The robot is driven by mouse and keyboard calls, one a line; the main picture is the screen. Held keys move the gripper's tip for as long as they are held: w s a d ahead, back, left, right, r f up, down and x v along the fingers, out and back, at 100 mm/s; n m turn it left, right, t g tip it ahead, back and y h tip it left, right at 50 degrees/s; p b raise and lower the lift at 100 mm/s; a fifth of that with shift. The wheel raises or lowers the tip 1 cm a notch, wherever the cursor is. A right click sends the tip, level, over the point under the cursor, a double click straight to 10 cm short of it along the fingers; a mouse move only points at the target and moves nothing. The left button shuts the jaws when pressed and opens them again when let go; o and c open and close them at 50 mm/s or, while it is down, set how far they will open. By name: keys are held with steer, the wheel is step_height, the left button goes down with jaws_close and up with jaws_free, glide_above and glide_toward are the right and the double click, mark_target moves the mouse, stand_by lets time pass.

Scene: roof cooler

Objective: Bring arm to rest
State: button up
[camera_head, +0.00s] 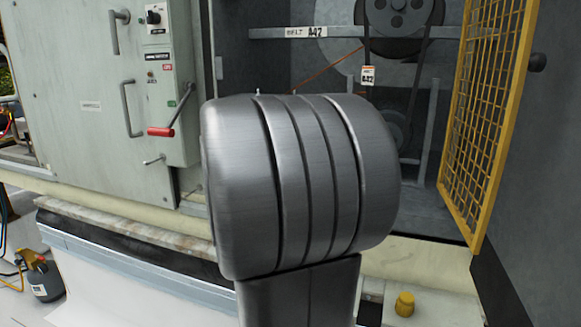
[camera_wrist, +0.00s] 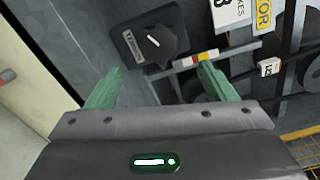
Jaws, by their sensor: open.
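My gripper (camera_wrist: 160,95) shows in the wrist view with its two green fingers spread wide apart and nothing between them. It faces the inside of the open machine compartment. In the head view my own arm fills the middle of the picture and hides part of the compartment; the gripper itself does not show there.
The head view shows a cabinet panel with a red-handled lever (camera_head: 161,131), a belt drive pulley (camera_head: 400,14) on the back wall, and a yellow mesh guard (camera_head: 487,110) swung open at right. A small yellow cap (camera_head: 404,304) sits on the front ledge.

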steer(key=shift+s+a, duration=0.25)
steer(key=shift+s, duration=0.45)
steer(key=shift+w+d, duration=0.1)
steer(key=shift+w, duration=0.05)
steer(key=x, duration=1.3)
steer(key=shift+w+d, duration=0.1)
steer(key=shift+w, duration=0.2)
